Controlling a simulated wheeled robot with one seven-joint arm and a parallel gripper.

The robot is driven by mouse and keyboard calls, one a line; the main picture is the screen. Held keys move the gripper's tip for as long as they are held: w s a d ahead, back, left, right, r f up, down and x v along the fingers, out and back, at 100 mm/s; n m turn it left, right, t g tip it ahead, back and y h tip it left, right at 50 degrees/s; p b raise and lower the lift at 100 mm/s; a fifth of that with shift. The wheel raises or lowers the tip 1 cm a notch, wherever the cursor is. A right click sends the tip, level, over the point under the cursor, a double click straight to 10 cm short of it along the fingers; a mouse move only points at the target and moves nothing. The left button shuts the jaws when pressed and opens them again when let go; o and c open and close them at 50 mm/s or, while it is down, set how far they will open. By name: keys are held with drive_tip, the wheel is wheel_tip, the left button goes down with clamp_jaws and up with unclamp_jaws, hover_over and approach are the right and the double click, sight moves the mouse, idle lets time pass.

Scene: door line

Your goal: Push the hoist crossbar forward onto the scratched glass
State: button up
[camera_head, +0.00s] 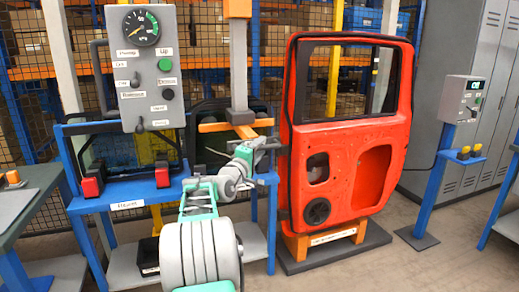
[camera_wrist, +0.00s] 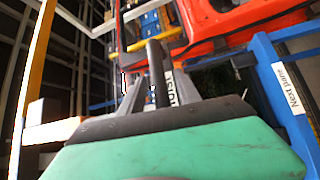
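The hoist has a grey mast (camera_head: 239,75) with orange bars (camera_head: 222,126) at its lower end, which I take for the crossbar. My gripper (camera_head: 262,143) is at these bars, left of the orange-red door (camera_head: 350,130). In the wrist view, the grey fingers of my gripper (camera_wrist: 157,85) stand close on both sides of a dark upright bar (camera_wrist: 157,65), apparently its handle. The door's upper window (camera_head: 350,80) has a dark frame. I see no scratch, and cannot tell whether glass fills it. The door stands upright, apart from the orange bars as far as I can see.
A grey control box (camera_head: 153,70) with a gauge hangs at the left. A blue stand (camera_head: 125,204) with red blocks holds dark-framed panes. A grey box on a blue post (camera_head: 462,98) stands right of the door. Floor in front of the door is clear.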

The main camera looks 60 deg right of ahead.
clamp_jaws()
idle(1.2)
